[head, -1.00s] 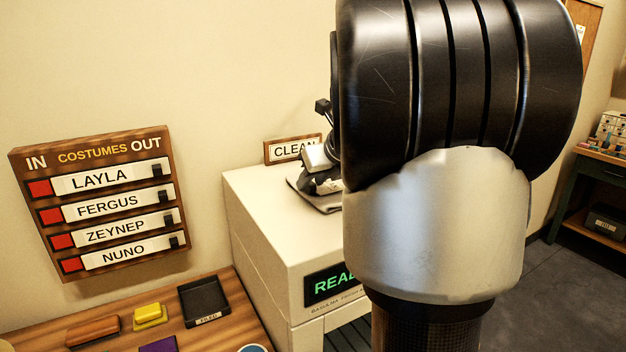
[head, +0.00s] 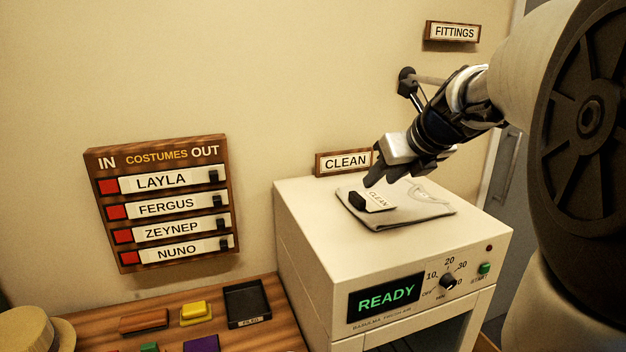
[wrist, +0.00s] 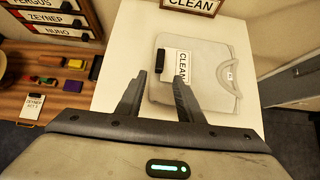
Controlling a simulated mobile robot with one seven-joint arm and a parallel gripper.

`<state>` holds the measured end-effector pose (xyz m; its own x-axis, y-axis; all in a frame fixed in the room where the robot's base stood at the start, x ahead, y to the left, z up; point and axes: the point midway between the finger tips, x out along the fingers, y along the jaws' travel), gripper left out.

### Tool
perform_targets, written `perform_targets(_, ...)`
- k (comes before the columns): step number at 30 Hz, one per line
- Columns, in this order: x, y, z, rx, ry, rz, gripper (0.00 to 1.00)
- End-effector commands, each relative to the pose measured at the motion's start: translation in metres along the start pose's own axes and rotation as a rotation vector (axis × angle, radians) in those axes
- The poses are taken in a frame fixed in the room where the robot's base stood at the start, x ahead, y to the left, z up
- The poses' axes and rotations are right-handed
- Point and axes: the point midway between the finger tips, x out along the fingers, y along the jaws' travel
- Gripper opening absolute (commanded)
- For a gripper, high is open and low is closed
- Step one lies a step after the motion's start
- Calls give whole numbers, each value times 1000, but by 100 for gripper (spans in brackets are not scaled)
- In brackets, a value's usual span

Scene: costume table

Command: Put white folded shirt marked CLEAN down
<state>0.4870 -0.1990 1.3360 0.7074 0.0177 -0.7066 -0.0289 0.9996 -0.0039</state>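The white folded shirt (head: 425,204) lies flat on top of the cream machine (head: 300,212), below the CLEAN wall sign (head: 346,162). It carries a white CLEAN tag (head: 378,199) and a black clip (head: 357,201) on its left part. The shirt also shows in the wrist view (wrist: 217,75). My gripper (wrist: 157,78) is open, its two fingers apart with nothing held between them. It points down at the clip and tag side of the shirt. The fingers overlap the shirt's near left part in the wrist view; the exact height above it is hard to tell.
The machine's front has a READY display (head: 389,297), a dial (head: 447,281) and a green START button (head: 484,268). At left are the costumes board (head: 168,262) and a wooden desk (head: 270,339) with a black tray (head: 247,303). A FITTINGS sign (head: 452,32) hangs at upper right.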

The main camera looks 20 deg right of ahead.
Motion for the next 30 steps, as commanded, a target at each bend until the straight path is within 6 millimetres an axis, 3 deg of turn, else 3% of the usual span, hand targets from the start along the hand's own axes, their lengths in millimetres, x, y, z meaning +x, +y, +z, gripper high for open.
perform_targets(5,-12,11,-4,-84,7,15,34)
perform_targets(8,-20,41,-17,-334,21,55,34)
perform_targets(11,-31,85,-42,-752,34,118,34)
perform_targets(15,-50,144,-91,-1459,34,213,34)
perform_targets(18,-62,175,-129,-1962,26,276,34)
perform_targets(24,-78,202,-191,-2745,20,388,34)
perform_targets(27,-81,204,-208,-2962,23,431,34)
perform_targets(30,-83,205,-216,-3067,25,453,34)
